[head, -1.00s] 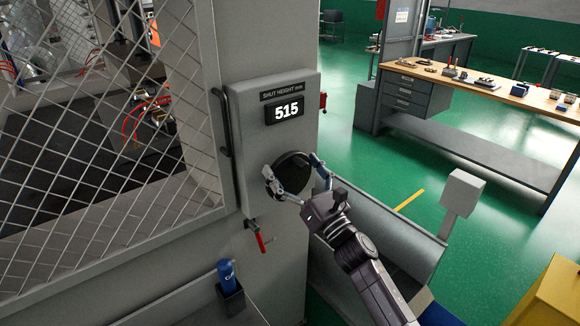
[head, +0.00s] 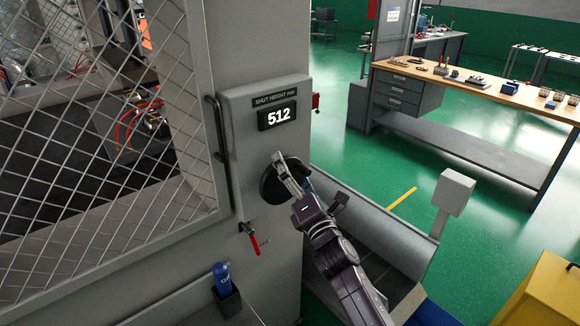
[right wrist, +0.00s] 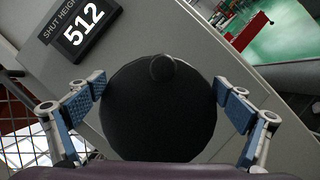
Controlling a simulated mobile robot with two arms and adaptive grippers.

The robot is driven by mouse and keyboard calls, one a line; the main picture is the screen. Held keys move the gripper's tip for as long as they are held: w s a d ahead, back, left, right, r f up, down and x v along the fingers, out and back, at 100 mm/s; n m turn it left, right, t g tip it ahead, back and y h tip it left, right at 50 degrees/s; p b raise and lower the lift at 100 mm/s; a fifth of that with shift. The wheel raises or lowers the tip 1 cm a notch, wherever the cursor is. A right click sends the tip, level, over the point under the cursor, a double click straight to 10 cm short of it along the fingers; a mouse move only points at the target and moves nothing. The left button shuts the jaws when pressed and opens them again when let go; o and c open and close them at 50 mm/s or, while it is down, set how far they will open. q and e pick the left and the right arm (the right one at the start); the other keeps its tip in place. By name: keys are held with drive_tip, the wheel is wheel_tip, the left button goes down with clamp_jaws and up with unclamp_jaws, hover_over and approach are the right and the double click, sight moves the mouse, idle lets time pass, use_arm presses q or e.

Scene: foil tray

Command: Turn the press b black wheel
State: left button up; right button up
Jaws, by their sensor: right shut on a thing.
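The black wheel (head: 273,186) sits on the grey press panel (head: 236,112), below the shut height display (head: 277,116), which reads 512. In the right wrist view the round wheel (right wrist: 158,115) fills the middle, with a small round knob near its upper rim. My right gripper (head: 289,178) is at the wheel in the head view and covers part of it. In the right wrist view its blue finger pads (right wrist: 158,106) stand on either side of the wheel, shut on it. The wrist is rolled, so the display (right wrist: 82,31) looks tilted. My left gripper is not in view.
A red-handled lever (head: 252,240) hangs below the panel. A blue can (head: 222,277) stands in a holder at lower left. A mesh guard (head: 100,150) is left of the panel. A grey chute (head: 365,225) lies right of my arm.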

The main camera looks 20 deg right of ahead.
drive_tip(key=shift+d+m, duration=0.1)
drive_tip(key=shift+m, duration=0.3)
drive_tip(key=o, duration=1.3)
drive_tip(key=shift+f, duration=0.1)
drive_tip(key=v, duration=1.2)
